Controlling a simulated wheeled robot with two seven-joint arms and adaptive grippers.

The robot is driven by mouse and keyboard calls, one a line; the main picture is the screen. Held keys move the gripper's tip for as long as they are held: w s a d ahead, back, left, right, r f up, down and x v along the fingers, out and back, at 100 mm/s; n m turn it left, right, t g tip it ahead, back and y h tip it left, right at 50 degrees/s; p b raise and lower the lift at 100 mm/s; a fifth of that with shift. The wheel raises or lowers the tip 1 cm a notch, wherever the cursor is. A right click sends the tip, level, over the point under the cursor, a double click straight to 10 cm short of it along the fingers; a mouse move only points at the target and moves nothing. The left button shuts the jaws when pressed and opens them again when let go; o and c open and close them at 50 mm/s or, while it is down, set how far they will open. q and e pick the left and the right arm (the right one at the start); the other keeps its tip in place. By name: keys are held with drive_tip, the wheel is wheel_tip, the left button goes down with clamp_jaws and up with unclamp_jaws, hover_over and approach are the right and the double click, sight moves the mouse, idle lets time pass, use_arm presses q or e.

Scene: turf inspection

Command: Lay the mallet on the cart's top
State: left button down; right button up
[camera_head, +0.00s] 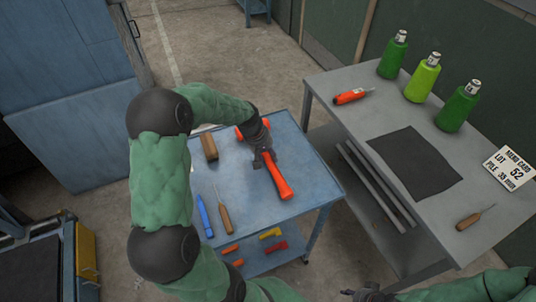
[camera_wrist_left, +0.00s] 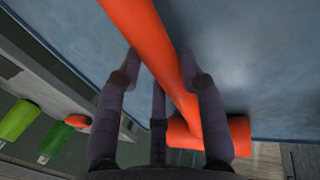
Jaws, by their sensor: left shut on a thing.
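The orange mallet (camera_head: 282,186) is in my left gripper (camera_head: 264,158), over the blue cart top (camera_head: 310,182). Its handle points toward the front right in the head view, and its head (camera_head: 240,132) is partly hidden behind my wrist. In the left wrist view my left gripper (camera_wrist_left: 165,66) has its fingers on either side of the mallet's handle (camera_wrist_left: 157,45), with the head (camera_wrist_left: 185,138) near the bottom. I cannot tell whether the mallet touches the cart top. My right gripper (camera_head: 370,294) is at the bottom edge, apart from the cart; its jaws are unclear.
On the cart top lie a brown block (camera_head: 209,147), a blue tool (camera_head: 204,216) and a wooden-handled tool (camera_head: 225,218). Coloured pieces (camera_head: 276,247) lie on its lower shelf. A grey table (camera_head: 330,82) stands at the right with green bottles (camera_head: 422,78).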

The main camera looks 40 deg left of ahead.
use_arm(q)
drive_tip(key=c, duration=0.8)
unclamp_jaws()
drive_tip(key=p+v, duration=0.2)
drive_tip(key=v, duration=1)
drive_tip(key=shift+s+d+p, duration=0.1)
drive_tip(key=shift+p, duration=0.25)
